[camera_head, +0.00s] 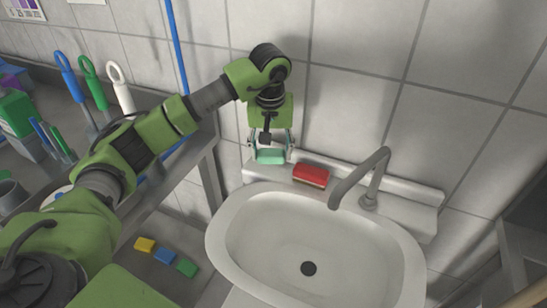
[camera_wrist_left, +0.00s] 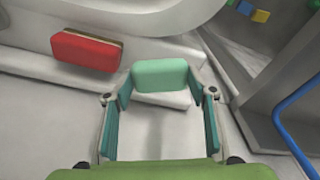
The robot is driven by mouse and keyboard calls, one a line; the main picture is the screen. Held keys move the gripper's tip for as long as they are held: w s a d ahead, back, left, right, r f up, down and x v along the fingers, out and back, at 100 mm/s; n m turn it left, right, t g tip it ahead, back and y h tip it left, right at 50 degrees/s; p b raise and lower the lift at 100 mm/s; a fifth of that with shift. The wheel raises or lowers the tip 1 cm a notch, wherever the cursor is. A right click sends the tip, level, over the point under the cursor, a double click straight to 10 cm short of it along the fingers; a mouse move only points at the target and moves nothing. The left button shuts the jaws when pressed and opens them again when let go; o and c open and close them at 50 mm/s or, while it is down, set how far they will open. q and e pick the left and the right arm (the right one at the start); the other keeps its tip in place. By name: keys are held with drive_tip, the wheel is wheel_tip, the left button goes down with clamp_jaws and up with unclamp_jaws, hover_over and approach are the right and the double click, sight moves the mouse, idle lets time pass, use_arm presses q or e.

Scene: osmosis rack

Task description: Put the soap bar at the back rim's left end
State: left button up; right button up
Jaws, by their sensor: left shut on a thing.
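The soap bar (camera_head: 271,156) is a mint-green block at the left end of the sink's back rim (camera_head: 408,206). My left gripper (camera_head: 271,148) points down from above and is shut on the soap bar, one finger at each side. In the left wrist view the soap bar (camera_wrist_left: 160,74) sits between the fingertips of my left gripper (camera_wrist_left: 161,92). I cannot tell whether the bar's underside touches the rim. My right gripper is not in view.
A red block with a tan layer (camera_head: 311,175) lies on the back rim just right of the soap. The grey faucet (camera_head: 372,180) stands farther right. The white basin (camera_head: 310,235) is empty. Yellow, blue and green blocks (camera_head: 164,255) lie low at left. The tiled wall is close behind.

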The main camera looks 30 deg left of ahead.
sight(273, 170)
use_arm(q)
drive_tip(key=shift+w+f, duration=0.6)
drive_tip(key=shift+f, duration=0.05)
drive_tip(key=f, duration=0.1)
drive_tip(key=f+p, duration=0.1)
drive_tip(key=f, duration=0.1)
drive_tip(key=shift+w, duration=0.2)
drive_tip(key=shift+a+f, duration=0.1)
drive_tip(key=shift+f, duration=0.2)
drive_tip(key=shift+f, duration=0.2)
drive_tip(key=o, duration=1)
drive_tip(key=shift+c, duration=0.2)
drive_tip(key=shift+r, duration=0.15)
